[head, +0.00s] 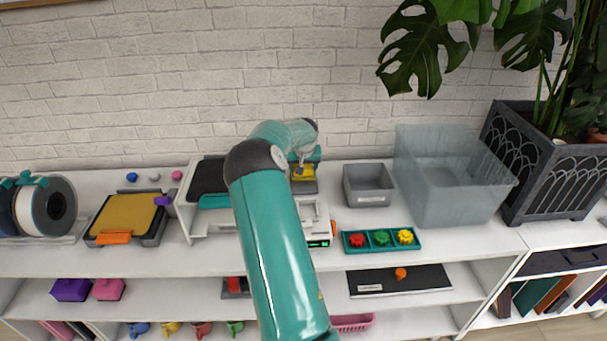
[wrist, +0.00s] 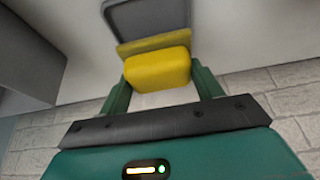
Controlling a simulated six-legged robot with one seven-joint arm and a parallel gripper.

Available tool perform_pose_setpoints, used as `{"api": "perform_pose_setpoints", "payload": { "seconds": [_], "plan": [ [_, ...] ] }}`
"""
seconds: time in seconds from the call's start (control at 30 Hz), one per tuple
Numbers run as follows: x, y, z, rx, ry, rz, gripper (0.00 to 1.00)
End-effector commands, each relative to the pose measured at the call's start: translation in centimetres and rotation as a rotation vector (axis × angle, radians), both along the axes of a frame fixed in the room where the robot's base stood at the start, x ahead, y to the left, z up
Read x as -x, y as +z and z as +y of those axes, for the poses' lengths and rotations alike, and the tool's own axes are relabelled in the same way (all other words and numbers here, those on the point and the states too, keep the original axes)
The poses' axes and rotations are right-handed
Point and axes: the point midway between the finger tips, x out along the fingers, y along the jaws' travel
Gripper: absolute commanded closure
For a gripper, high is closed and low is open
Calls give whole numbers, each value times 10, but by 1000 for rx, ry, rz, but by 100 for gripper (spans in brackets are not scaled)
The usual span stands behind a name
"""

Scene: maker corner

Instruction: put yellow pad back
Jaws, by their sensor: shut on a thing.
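The yellow pad (wrist: 158,70) is a small rounded block between the two green fingers of my gripper (wrist: 160,76), which is shut on it. A darker yellow band shows along its far side, against a grey shallow tray (wrist: 146,16) with a raised rim. I cannot tell whether the pad touches the tray. In the head view the yellow pad (head: 303,171) is below my gripper (head: 304,163), at the back of the shelf top near the wall. The dark grey tray (head: 304,187) shows just in front of it. My arm hides part of this area.
A grey bin (head: 368,185) and a translucent tub (head: 452,190) stand to the right, beside a planter (head: 545,165). A teal tray (head: 363,249) with red, green and yellow knobs lies in front. A yellow-topped dark tray (head: 104,239) and spools (head: 45,209) are left. The brick wall is close behind.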

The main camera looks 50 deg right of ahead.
Motion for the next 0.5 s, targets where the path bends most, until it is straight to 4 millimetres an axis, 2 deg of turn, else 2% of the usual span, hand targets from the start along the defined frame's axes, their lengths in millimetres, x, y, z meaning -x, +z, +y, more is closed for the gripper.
{"api": "perform_pose_setpoints", "payload": {
  "seconds": [0.1, 0.2, 0.5],
  "plan": [
    [1, -20, 0, -1, -1, 3, 64],
    [1, -30, 0, 0, -1, 3, 64],
    [1, -32, 0, 0, 0, 1, 64]
  ]
}}
